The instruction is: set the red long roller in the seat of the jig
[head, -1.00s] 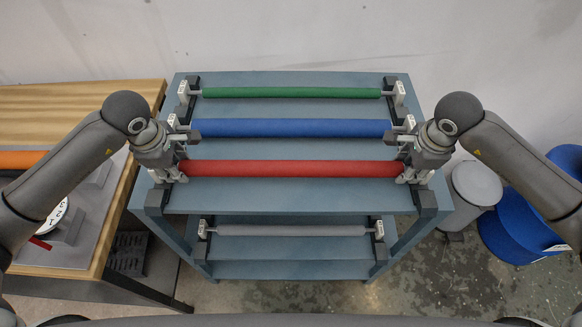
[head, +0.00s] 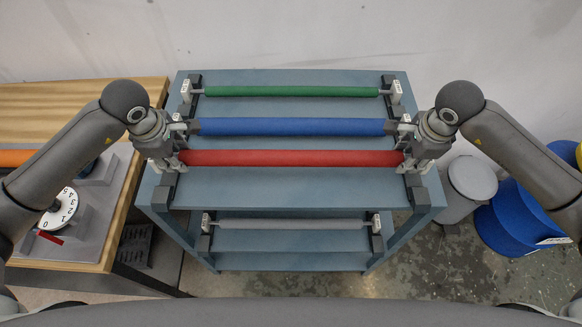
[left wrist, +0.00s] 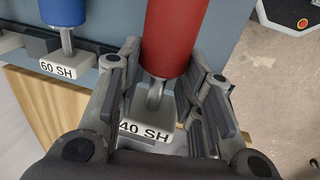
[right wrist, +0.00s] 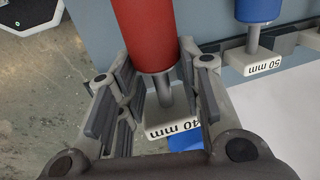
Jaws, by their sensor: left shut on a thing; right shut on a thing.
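The red long roller (head: 290,158) lies level across the front of the blue-grey rack, appearing raised off its front black holders (head: 160,196). My left gripper (head: 172,160) is shut on its left end, beside a white block marked 40 SH (left wrist: 146,131) in the left wrist view. My right gripper (head: 415,160) is shut on its right end, beside a white block marked 40 mm (right wrist: 172,128) in the right wrist view. The jig's seat cannot be made out; a grey plate (head: 88,225) with a numbered dial (head: 60,208) is on the wooden table at left.
Blue (head: 290,127) and green (head: 290,91) rollers lie behind on the rack (head: 290,187). A grey roller (head: 290,225) lies on a lower shelf. An orange roller (head: 15,158) shows on the wooden table (head: 60,100). A bin (head: 470,180) and blue drums (head: 520,215) stand at right.

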